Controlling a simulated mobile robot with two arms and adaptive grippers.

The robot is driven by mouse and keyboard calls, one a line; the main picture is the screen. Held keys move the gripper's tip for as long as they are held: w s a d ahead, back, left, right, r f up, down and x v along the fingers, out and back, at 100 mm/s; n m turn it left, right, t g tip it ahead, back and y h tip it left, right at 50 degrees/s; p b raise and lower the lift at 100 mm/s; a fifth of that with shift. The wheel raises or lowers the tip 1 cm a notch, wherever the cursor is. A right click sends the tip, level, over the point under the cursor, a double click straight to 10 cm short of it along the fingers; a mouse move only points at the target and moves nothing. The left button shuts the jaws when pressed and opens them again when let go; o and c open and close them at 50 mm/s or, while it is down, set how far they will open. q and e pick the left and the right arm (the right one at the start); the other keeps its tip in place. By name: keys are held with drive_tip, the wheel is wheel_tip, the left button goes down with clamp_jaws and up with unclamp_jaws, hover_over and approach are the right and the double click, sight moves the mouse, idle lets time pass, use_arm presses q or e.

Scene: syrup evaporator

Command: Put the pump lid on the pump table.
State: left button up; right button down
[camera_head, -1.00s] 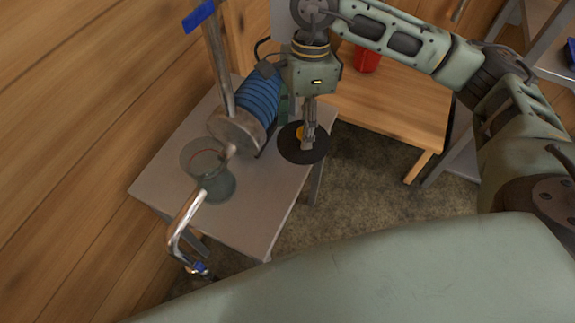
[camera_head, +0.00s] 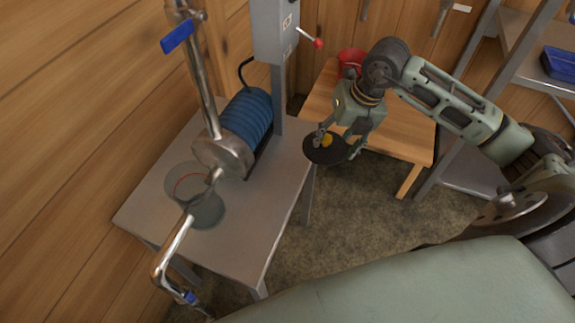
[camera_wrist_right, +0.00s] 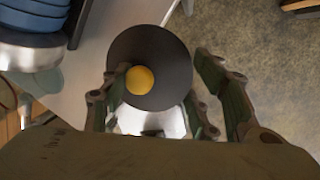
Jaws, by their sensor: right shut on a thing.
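The pump lid (camera_head: 318,154) is a black disc with a yellow knob. My right gripper (camera_head: 337,141) is shut on it and holds it at the right edge of the pump table (camera_head: 245,225), partly beyond that edge. The wrist view shows the lid (camera_wrist_right: 172,60) and its yellow knob by the fingers (camera_wrist_right: 158,92). I cannot tell how high the lid is above the tabletop. The grey metal pump table carries the blue ribbed pump (camera_head: 246,122). My left gripper is not in view.
A grey post with a red-knobbed lever (camera_head: 318,43) rises behind. A wooden bench (camera_head: 405,140) with a red cup (camera_head: 350,58) is at right. The table's front right is clear.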

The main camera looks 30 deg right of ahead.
drive_tip(key=w+a+f, duration=0.1)
drive_tip(key=w+a, duration=0.1)
drive_tip(key=w+a+f+p, duration=0.1)
drive_tip(key=w+a+f, duration=0.3)
drive_tip(key=w, duration=0.1)
drive_tip(key=shift+w+a+f, duration=0.1)
drive_tip(key=shift+a+f, duration=0.1)
drive_tip(key=shift+f, duration=0.05)
wheel_tip(320, 180, down, 4)
drive_tip(key=shift+f+p, duration=0.1)
drive_tip(key=shift+p, duration=0.4)
drive_tip(key=shift+f, duration=0.2)
drive_tip(key=c, duration=0.7)
unclamp_jaws()
drive_tip(key=shift+o, duration=0.2)
